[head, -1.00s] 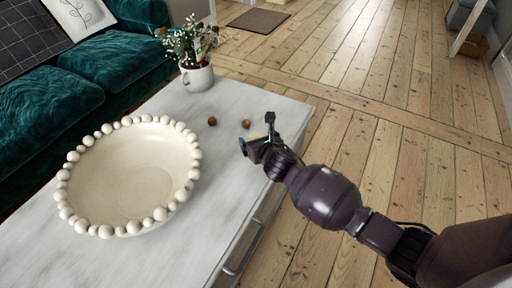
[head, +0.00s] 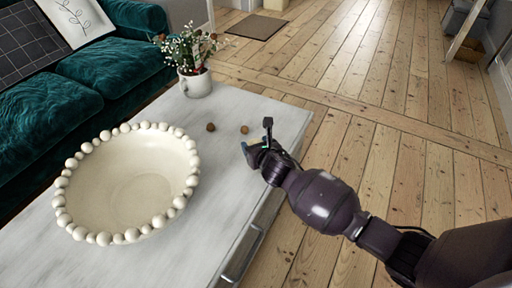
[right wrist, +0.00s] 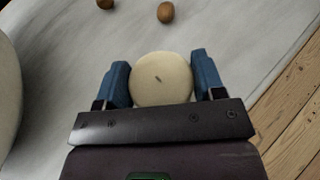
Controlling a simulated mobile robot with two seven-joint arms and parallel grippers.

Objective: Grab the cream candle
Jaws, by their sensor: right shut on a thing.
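In the head view my right gripper (head: 256,142) is over the right edge area of the white table, and the candle is mostly hidden there by the gripper. I cannot tell whether the candle is touching the table. My left gripper is not in view.
A large cream bowl with a beaded rim (head: 66,180) stands on the table (head: 215,220). Two brown nuts (head: 211,127) (head: 245,129) lie beyond my gripper. A teal sofa (head: 60,105) is on the left; open floor is on the right.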

